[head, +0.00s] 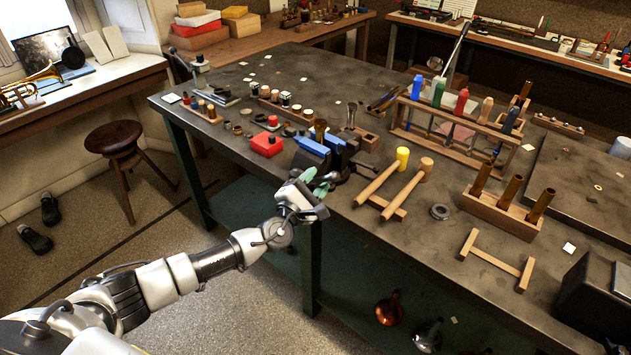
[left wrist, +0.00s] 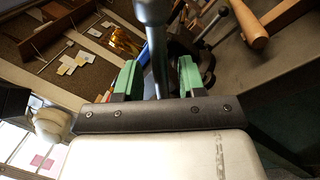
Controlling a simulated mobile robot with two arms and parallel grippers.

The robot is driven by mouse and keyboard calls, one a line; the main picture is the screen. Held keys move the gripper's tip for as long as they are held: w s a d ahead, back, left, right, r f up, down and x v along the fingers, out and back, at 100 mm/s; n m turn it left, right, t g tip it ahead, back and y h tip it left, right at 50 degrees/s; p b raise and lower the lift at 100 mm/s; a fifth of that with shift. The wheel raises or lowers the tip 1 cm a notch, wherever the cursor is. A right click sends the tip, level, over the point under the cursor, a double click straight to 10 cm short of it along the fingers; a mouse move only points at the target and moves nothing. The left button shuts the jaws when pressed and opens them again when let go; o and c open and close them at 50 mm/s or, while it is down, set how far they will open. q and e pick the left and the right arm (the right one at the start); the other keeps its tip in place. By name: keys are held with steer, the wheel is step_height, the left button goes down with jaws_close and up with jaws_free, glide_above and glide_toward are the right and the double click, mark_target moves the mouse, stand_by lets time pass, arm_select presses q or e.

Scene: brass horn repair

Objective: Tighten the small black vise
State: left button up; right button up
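The small black vise (head: 348,152) is at the near edge of the dark workbench, with blue pieces (head: 312,147) beside or on its jaws. My left gripper (head: 322,187) is just in front of it at the bench edge and partly hides its lower front. In the left wrist view my left gripper (left wrist: 158,80) has its two green fingers apart. A grey metal rod (left wrist: 154,38) runs between them, with gaps on both sides. Dark vise parts (left wrist: 184,45) and a ball-ended bar (left wrist: 224,12) lie beyond. My right gripper is not in view.
Two mallets (head: 403,157) on a wooden rest lie right of the vise. A red box (head: 267,144) stands to its left. A rack of colored-handled tools (head: 462,102) and a block with brass tubes (head: 510,202) are farther right. A stool (head: 114,138) stands at left.

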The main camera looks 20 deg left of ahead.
arm_select(q)
steer(key=shift+w+d, duration=0.1)
steer(key=shift+s, duration=0.2)
steer(key=b+v, duration=0.1)
steer(key=v, duration=0.9)
steer(key=shift+s+b, duration=0.25)
steer(key=shift+b, duration=0.1)
